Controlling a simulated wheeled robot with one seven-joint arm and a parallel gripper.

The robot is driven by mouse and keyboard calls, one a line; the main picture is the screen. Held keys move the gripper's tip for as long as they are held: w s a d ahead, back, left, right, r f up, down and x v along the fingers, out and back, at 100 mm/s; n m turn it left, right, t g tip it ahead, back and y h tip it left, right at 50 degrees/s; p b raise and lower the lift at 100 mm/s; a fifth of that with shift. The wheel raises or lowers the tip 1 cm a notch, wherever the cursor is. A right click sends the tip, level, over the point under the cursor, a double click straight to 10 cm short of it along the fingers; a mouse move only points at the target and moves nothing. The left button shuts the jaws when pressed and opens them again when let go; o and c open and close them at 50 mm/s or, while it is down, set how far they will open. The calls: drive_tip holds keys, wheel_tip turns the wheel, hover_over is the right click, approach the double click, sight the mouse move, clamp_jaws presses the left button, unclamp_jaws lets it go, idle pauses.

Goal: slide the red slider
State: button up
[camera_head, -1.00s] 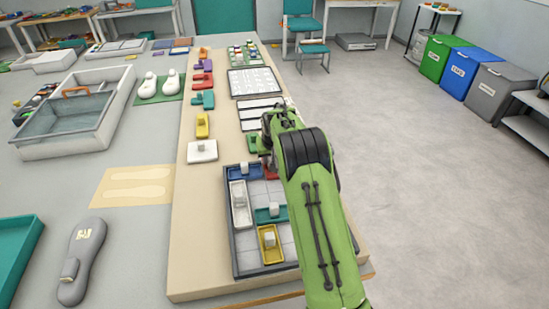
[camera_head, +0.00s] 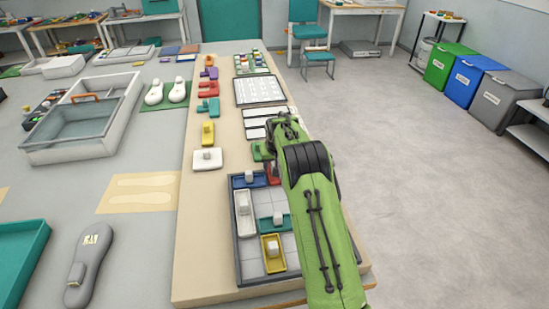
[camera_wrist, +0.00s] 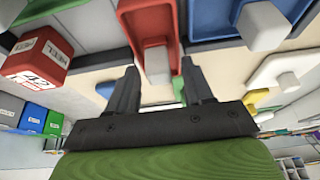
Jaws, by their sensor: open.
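The red slider (camera_head: 272,174) lies at the top of the grey tray (camera_head: 240,270) and is mostly hidden by my arm in the head view. In the wrist view the red slider (camera_wrist: 150,25) is at top centre, with a pale block-shaped knob (camera_wrist: 157,65) on it. My gripper (camera_wrist: 160,78) is open, its two dark fingers on either side of the knob in the picture. Whether they touch it cannot be told. The blue slider (camera_head: 249,180) is left of the red one in the head view; it also shows in the wrist view (camera_wrist: 222,22).
White (camera_head: 243,213), teal (camera_head: 268,223) and yellow (camera_head: 270,247) pieces with pale knobs share the tray. A green piece (camera_head: 259,150) lies just beyond it. Loose coloured pieces line the table's left side. Floor at right is open.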

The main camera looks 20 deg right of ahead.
drive_tip(key=p+v, duration=0.1)
drive_tip(key=v, duration=1.4)
drive_tip(key=shift+r, duration=0.3)
drive_tip(key=shift+a, duration=0.1)
drive_tip(key=s+a+r, duration=0.3)
drive_tip(key=s+r, duration=0.1)
drive_tip(key=s, duration=0.3)
drive_tip(key=s+a+r+n, duration=0.1)
drive_tip(key=s+a+r, duration=0.1)
drive_tip(key=s+r, duration=0.3)
drive_tip(key=s+a+r, duration=0.3)
drive_tip(key=s, duration=0.5)
drive_tip(key=s+a+f, duration=0.1)
drive_tip(key=s+f, duration=0.1)
drive_tip(key=s, duration=0.7)
drive_tip(key=s+a+f+n+t, duration=0.1)
drive_tip(key=s+a+f, duration=0.1)
drive_tip(key=s, duration=0.7)
drive_tip(key=shift+f+y, duration=0.4)
drive_tip(key=shift+f, duration=0.15)
drive_tip(key=shift+s+a, duration=0.1)
drive_tip(key=shift+a, duration=0.05)
